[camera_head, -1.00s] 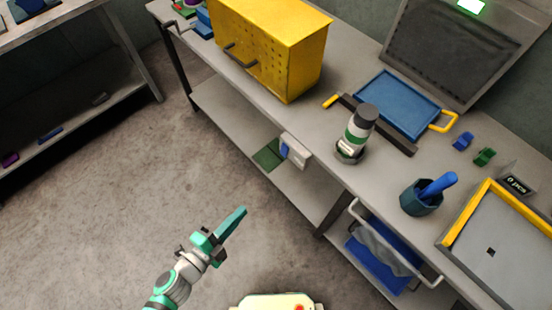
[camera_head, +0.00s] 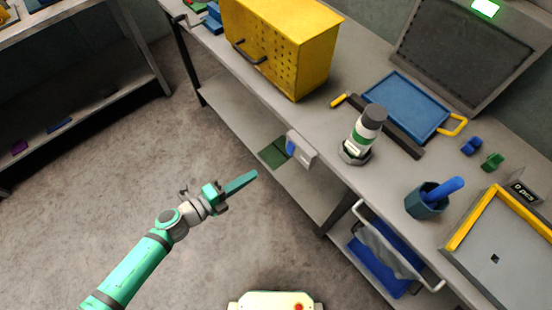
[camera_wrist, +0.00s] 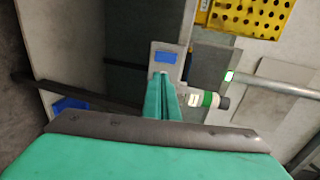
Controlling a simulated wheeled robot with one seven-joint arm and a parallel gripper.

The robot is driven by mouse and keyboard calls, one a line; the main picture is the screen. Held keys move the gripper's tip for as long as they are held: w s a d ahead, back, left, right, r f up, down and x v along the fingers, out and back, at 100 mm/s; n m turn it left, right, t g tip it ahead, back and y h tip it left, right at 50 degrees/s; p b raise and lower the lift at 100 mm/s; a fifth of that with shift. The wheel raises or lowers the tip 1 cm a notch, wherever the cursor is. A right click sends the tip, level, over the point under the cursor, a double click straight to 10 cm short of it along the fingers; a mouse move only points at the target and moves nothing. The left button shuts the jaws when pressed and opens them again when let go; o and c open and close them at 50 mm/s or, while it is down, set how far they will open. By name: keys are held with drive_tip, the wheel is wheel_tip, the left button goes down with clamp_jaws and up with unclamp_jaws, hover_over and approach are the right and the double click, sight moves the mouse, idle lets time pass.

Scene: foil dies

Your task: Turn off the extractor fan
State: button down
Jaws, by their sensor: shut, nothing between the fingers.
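A grey unit with a dark filter panel, which looks like the extractor fan (camera_head: 448,52), stands at the back right of the bench. A green light (camera_head: 486,8) glows at its top. A pale box with a blue switch-like face (camera_head: 301,150) is fixed at the bench's front edge. In the wrist view a pale plate with a blue rectangle (camera_wrist: 165,57) shows just beyond my fingertips. My gripper (camera_head: 254,174) is shut and empty, in the air in front of the bench and to the left of the pale box. Its green fingers also show in the wrist view (camera_wrist: 163,80).
On the bench (camera_head: 300,118) stand a yellow perforated cabinet (camera_head: 282,45), a white and green bottle (camera_head: 363,132), a blue tray (camera_head: 405,105) and a dark cup (camera_head: 425,201). A rail (camera_head: 392,240) sticks out below. The floor before the bench is clear.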

sight(290, 153)
drive_tip(key=x, duration=1.4)
